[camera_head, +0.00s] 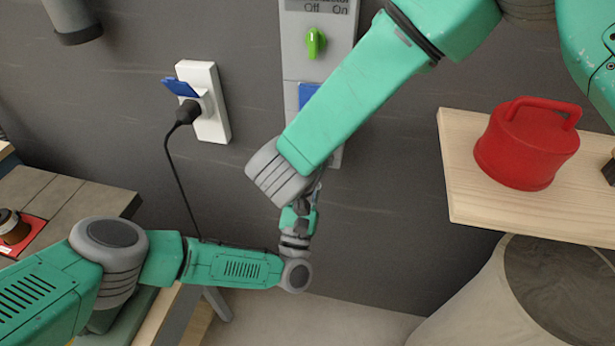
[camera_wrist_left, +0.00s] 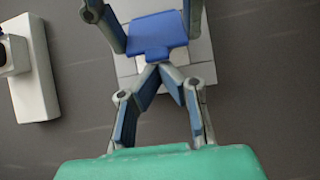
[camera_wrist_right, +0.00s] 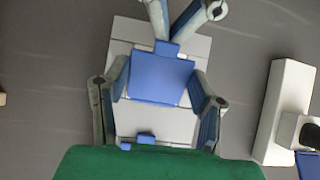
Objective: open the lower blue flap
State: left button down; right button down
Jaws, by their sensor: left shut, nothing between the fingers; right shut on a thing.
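A blue flap (camera_wrist_right: 162,78) on a pale wall panel (camera_wrist_right: 119,45) sits between the two fingers of my right gripper (camera_wrist_right: 160,80), which is shut on its sides. The flap also shows in the left wrist view (camera_wrist_left: 157,36), with a small tab on its lower edge there. My left gripper (camera_wrist_left: 158,70) is shut and empty, its tips at that tab; I cannot tell whether they touch it. In the head view, part of a blue flap (camera_head: 307,95) shows on the panel; my right arm hides the panel below it and my right fingers.
A green switch (camera_head: 315,42) is above on the panel. A white socket (camera_head: 211,115) with a raised blue flap and a black plug stands to the left. A red lidded pot (camera_head: 525,150) rests on a wooden shelf (camera_head: 465,200) at right. My arms cross close together.

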pick_arm(q)
jog(key=shift+s+r, duration=0.1)
pick_arm(e)
jog(key=shift+w+r, duration=0.1)
pick_arm(q)
jog(key=shift+s+r+g, duration=0.3)
jog(key=shift+s+r, duration=0.05)
jog(key=shift+s, duration=0.1)
pick_arm(e)
jog(key=shift+w+d, duration=0.1)
jog(key=shift+d, duration=0.1)
jog(key=c, duration=0.6)
grip_release()
jog(key=shift+a, duration=0.15)
jog(key=shift+c, duration=0.2)
pick_arm(q)
jog(key=shift+a, duration=0.15)
jog(key=shift+w+f, duration=0.1)
